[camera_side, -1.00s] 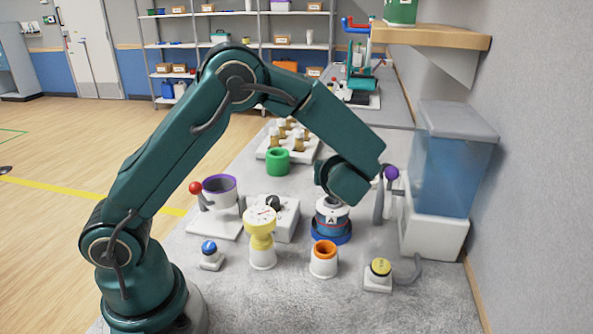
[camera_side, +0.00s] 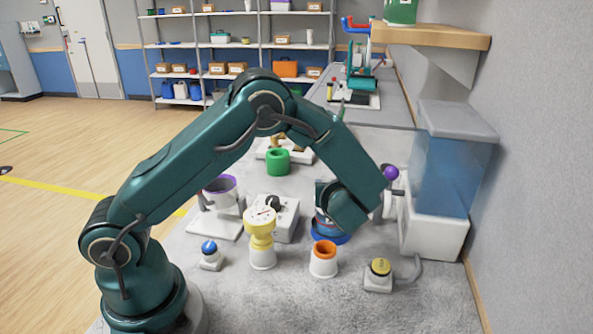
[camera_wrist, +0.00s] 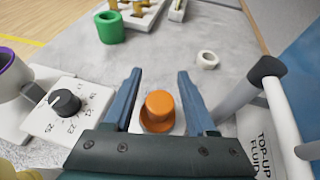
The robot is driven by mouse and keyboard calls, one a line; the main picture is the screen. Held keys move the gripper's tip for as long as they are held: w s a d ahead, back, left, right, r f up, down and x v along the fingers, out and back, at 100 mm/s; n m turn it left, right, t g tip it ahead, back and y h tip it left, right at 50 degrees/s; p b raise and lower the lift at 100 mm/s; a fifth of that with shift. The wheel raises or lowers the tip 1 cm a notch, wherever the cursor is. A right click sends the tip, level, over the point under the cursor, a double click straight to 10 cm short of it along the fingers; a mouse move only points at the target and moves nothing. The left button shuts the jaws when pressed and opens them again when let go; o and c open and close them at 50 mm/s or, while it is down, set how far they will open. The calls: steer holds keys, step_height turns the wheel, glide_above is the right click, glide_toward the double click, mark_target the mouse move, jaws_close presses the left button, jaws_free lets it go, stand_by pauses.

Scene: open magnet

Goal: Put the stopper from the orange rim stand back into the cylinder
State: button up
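The orange stopper (camera_wrist: 159,104), a round knob on a wider flange, stands between my fingers in the wrist view, with something white beneath it. My gripper (camera_wrist: 159,76) is open, with a gap on each side of the stopper. The orange rim stand (camera_side: 323,263), white with an orange collar, shows a dark hollow and looks empty, in front of the cylinder.
A yellow-topped stand (camera_side: 262,240) and a dial box (camera_side: 287,222) stand to the left. A purple-knobbed lever (camera_side: 391,173) and fluid tank (camera_side: 440,170) stand close on the right.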

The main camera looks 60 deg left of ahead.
steer(key=shift+r, duration=0.1)
steer(key=shift+d+r, duration=0.15)
steer(key=v, duration=1.1)
steer(key=s+a+r+n+g+h, duration=0.1)
steer(key=s+a+n+g+h, duration=0.3)
steer(key=s+n, duration=0.75)
steer(key=s+d+r+n+t+h, duration=0.2)
steer(key=s+d+n+h, duration=0.3)
steer(key=n, duration=0.8)
steer(key=shift+s+d+r+h, duration=0.2)
steer(key=shift+d+h, duration=0.55)
steer(key=shift+h, duration=0.35)
